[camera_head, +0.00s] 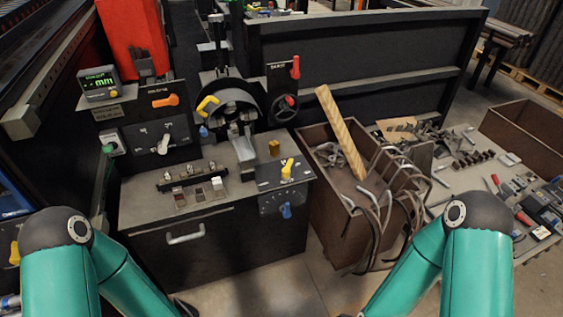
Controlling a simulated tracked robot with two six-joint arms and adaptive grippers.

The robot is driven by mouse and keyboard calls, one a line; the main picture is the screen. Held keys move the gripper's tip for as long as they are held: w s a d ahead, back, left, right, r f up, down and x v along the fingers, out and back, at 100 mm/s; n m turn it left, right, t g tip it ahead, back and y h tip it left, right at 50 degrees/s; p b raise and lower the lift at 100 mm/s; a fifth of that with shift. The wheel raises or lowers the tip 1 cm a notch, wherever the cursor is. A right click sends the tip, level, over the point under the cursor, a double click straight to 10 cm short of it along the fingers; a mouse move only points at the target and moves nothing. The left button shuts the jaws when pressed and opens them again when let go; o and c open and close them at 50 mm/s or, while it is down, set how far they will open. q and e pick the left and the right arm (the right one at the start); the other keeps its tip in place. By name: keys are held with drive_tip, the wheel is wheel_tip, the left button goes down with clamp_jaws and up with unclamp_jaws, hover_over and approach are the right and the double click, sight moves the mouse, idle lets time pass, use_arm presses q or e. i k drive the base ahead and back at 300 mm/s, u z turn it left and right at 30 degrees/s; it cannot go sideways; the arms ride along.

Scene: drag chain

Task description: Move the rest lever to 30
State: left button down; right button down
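Several levers show on the machine, and the labels are too small to read, so I cannot tell which is the rest lever. A yellow lever (287,168) stands on the sloped panel at the bench's right end, above a blue knob (286,211). A grey-white lever (163,144) sits on a dial plate at the left, below an orange lever (165,101). A red lever (295,67) is on the upright panel behind, above a dark handwheel (285,107). My two teal arms reach in from the bottom corners.
The dark machine bench (225,250) has a front handle (186,234) and small blocks on top. A brown bin (335,225) at its right holds a wooden plank (341,132) and bent metal hooks. A tool-covered table (470,190) stands farther right.

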sight(286, 171)
drive_tip(key=z, duration=0.05)
drive_tip(key=i, duration=1.7)
drive_tip(key=z, duration=0.9)
drive_tip(key=k, duration=0.75)
drive_tip(key=z, duration=0.25)
drive_tip(key=i, duration=0.8)
drive_tip(key=u, duration=0.1)
